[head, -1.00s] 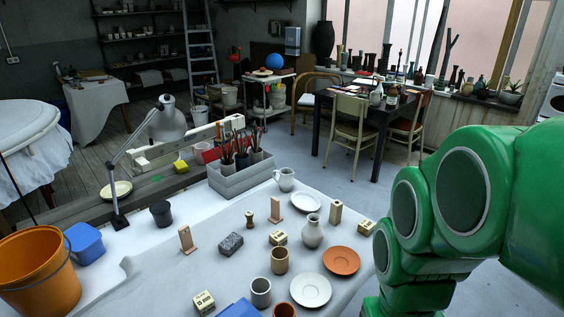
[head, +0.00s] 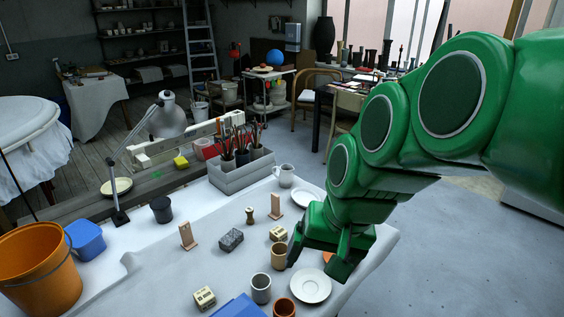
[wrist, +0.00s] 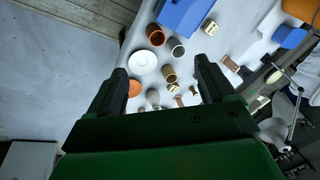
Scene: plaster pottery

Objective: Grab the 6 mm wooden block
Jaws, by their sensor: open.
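Small pale wooden blocks with dark markings lie on the cloth-covered table (head: 150,250). One block (head: 204,298) is at the front, left of the blue object. Another block (head: 278,233) is behind the tan cup. I cannot read the markings, so I cannot tell which is the 6 mm one. In the wrist view, the front block (wrist: 210,27) is near the blue object and the other (wrist: 173,88) beside the tan cup. My gripper (head: 316,262) is open and empty above the table's right part, and it hides other blocks. Its two fingers (wrist: 160,65) are spread in the wrist view.
Around my gripper stand a tan cup (head: 279,256), a grey cup (head: 261,289), a terracotta cup (head: 284,307) and a white plate (head: 311,286). A grey stone block (head: 231,239) lies left.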

